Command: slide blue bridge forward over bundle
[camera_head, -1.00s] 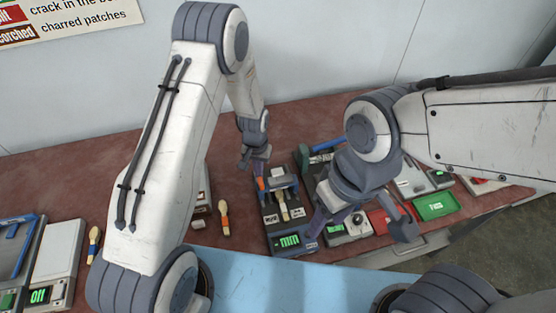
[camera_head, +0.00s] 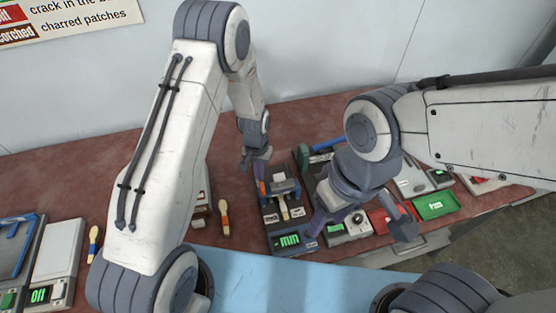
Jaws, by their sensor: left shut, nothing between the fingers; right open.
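A dark measuring device (camera_head: 273,228) with a green "mm" display stands on the bench in the middle. A blue-grey bridge (camera_head: 287,187) spans its bed, with an orange part at its left end. A pale wooden bundle (camera_head: 284,211) lies lengthwise in the bed, its front end showing in front of the bridge; the rest is hidden. My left gripper (camera_head: 259,173) is shut and empty at the bridge's far left end. I cannot tell whether it touches the bridge. My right gripper (camera_head: 362,225) is open and empty, right of the device, above other instruments.
A dial box (camera_head: 347,229), a red tray (camera_head: 383,218) and a green tray (camera_head: 436,206) stand to the right. A scale (camera_head: 55,259) stands at far left. A wall rises behind the bench.

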